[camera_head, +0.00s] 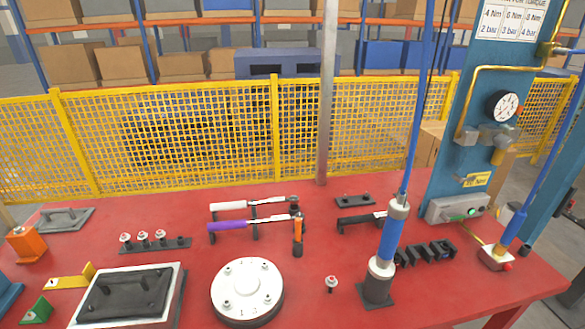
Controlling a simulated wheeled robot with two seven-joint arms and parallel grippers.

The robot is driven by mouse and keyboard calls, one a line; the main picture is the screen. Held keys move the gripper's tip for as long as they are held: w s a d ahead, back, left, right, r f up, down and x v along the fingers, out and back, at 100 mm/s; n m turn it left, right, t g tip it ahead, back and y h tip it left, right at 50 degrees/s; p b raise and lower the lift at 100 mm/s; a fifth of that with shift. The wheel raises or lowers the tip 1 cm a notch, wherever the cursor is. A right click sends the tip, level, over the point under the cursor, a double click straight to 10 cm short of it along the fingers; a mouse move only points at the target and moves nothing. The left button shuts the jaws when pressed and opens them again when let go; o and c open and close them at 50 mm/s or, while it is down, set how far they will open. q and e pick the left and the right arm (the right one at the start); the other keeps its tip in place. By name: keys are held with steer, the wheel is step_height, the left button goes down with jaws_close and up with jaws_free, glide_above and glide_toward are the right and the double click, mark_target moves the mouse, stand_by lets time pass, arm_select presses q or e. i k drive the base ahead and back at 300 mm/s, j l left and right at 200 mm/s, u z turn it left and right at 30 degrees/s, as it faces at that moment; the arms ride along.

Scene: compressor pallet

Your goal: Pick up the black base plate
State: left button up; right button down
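A black plate (122,297) with short upright studs lies flat within a white-bordered square block (172,293) at the lower left of the red table; it looks like the black base plate. A dark grey flat plate (62,219) with a raised handle-like part lies at the table's far left. Neither of my grippers shows in the head view, so their distance from the plates cannot be told.
On the red table (325,270) stand a round white flange (246,289), a rack of small fittings (157,243), purple-handled (228,225) and white-handled (229,205) tools, and a blue hanging tool (390,240). A yellow mesh fence (180,140) stands behind.

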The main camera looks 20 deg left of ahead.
mark_target(115, 295)
steer(key=u, duration=2.05)
